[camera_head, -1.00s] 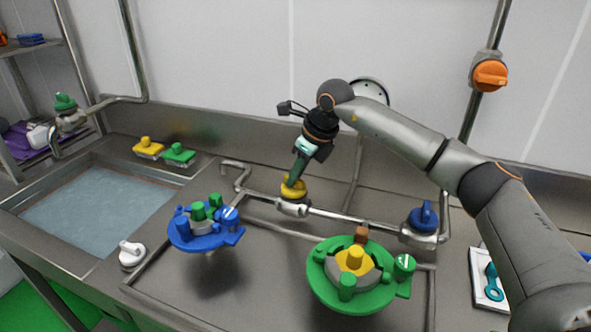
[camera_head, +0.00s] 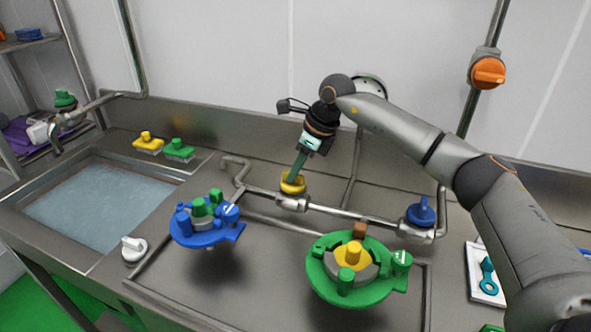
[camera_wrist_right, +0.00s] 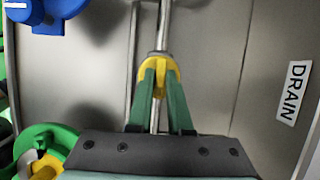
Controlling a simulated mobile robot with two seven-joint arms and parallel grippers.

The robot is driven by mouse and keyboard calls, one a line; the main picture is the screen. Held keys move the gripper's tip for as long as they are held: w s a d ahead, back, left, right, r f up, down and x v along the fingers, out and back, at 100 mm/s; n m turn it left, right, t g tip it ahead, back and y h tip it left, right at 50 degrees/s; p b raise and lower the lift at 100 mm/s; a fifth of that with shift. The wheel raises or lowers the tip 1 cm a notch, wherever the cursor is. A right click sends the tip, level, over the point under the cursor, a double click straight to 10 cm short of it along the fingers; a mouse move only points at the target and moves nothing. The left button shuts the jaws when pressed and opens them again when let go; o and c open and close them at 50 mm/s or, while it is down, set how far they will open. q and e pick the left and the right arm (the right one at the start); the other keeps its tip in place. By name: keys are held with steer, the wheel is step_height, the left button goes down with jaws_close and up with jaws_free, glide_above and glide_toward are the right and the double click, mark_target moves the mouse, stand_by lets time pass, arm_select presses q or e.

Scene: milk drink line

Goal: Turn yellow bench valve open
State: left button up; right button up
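The yellow bench valve (camera_head: 290,187) sits on the steel pipe at the back of the bench. It also shows in the wrist view (camera_wrist_right: 160,66), with the pipe running away above and below it. My right gripper (camera_head: 296,172) points down at it, with its green fingers on the yellow handle. In the wrist view the fingertips (camera_wrist_right: 160,80) lie on either side of the handle and look closed on it. The handle is partly hidden by the fingers, and its exact angle is hard to tell. My left gripper is not in view.
A blue valve (camera_head: 420,213) is on the same pipe to the right. A blue fixture (camera_head: 205,234) and a green fixture (camera_head: 340,288) stand in front. A water-filled sink (camera_head: 95,205) is at left. An orange knob (camera_head: 487,72) is on the upright pipe.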

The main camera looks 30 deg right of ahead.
steer(key=o, duration=0.4)
steer(key=v, duration=1.2)
steer(key=shift+r, duration=0.25)
